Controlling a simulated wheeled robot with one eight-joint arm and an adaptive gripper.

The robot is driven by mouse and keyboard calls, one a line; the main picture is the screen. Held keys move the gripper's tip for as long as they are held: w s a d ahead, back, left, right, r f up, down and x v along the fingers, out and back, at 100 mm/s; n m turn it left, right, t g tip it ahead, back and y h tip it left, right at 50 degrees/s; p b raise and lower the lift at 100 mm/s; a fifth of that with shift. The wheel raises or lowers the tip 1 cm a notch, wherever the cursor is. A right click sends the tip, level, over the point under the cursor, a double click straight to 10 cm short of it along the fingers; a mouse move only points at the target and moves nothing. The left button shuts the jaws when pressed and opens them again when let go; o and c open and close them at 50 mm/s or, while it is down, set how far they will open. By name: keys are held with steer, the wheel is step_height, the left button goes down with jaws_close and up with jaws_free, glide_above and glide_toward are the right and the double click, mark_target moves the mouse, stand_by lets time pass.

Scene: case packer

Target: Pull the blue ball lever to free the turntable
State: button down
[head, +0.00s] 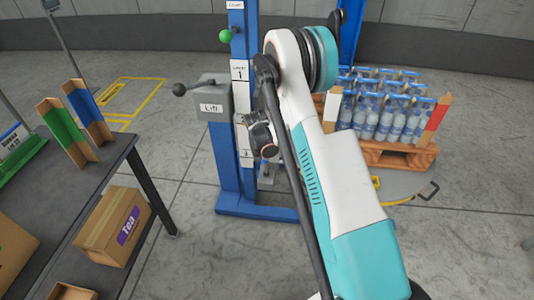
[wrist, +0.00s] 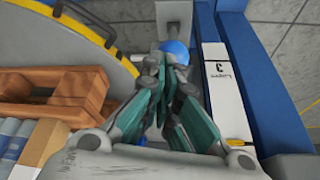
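The blue ball (wrist: 176,51) of the lever shows in the wrist view, just beyond my fingertips, which hide its lower part. My gripper (wrist: 168,76) has its teal-padded fingers converging close together at the ball. I cannot tell whether they touch or clasp it. The turntable (wrist: 110,62) shows at the upper left of the wrist view as a grey disc with a yellow edge. In the head view part of the turntable (head: 408,187) shows under the pallet, right of my arm.
A blue lift column (head: 228,165) with a grey lever box (head: 211,107) and green ball (head: 226,36) stands close by. A wooden pallet (head: 402,153) of bottles stands right. A dark table (head: 62,190) with boxes is left; open floor lies between.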

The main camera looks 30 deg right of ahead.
steer(key=s+a+r+p, duration=0.3)
steer(key=s+r+p, duration=0.1)
steer(key=r, duration=0.3)
steer(key=shift+s+r, duration=0.2)
steer(key=shift+s, duration=0.35)
